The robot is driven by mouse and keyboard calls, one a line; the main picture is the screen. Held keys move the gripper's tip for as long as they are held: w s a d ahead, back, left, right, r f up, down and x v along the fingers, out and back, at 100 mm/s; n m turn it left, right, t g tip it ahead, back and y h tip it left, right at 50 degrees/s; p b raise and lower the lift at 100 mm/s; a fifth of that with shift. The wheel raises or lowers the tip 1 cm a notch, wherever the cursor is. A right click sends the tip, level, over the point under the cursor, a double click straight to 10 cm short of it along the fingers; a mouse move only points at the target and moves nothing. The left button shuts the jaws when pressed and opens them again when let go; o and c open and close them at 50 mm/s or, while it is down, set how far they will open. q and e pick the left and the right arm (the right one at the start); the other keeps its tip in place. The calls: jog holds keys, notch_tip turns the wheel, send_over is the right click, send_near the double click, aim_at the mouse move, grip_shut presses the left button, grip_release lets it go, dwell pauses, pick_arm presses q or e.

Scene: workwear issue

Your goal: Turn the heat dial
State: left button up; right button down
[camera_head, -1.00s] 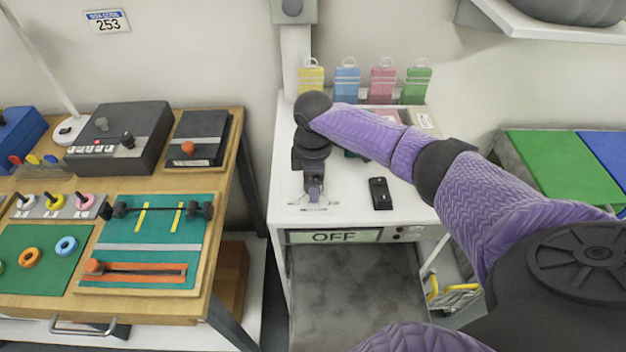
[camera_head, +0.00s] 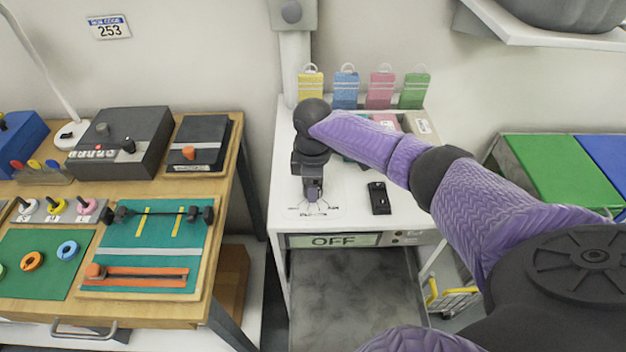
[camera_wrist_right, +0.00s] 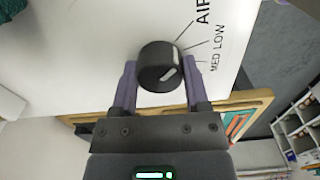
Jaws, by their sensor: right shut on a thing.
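The heat dial (camera_wrist_right: 158,66) is a round black knob with white marks, on a white panel printed with lines and the words AIR, LOW and MED. My right gripper (camera_wrist_right: 160,78) has a finger on each side of the knob and is shut on it. I cannot tell exactly which line the knob's mark meets. In the head view my right gripper (camera_head: 313,194) points down at the front left of the white counter (camera_head: 350,212) and hides most of the dial. The display (camera_head: 333,240) on the counter's front reads OFF. My left gripper is out of view.
A small black device (camera_head: 379,198) lies on the counter right of my gripper. Yellow, blue, pink and green tags (camera_head: 380,90) stand at its back. A wooden workbench (camera_head: 225,180) with several fixtures is at the left, across a narrow gap.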

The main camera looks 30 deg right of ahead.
jog(key=shift+r+m+p, duration=0.2)
jog(key=shift+m+p, duration=0.8)
jog(key=shift+p, duration=0.05)
jog(key=shift+m+p, duration=0.45)
jog(key=shift+m, duration=0.15)
jog(key=shift+f+m+p, duration=0.1)
jog(key=shift+m+p, duration=0.35)
jog(key=shift+m, duration=0.25)
jog(key=shift+f+m, duration=0.1)
jog(key=shift+m, duration=0.3)
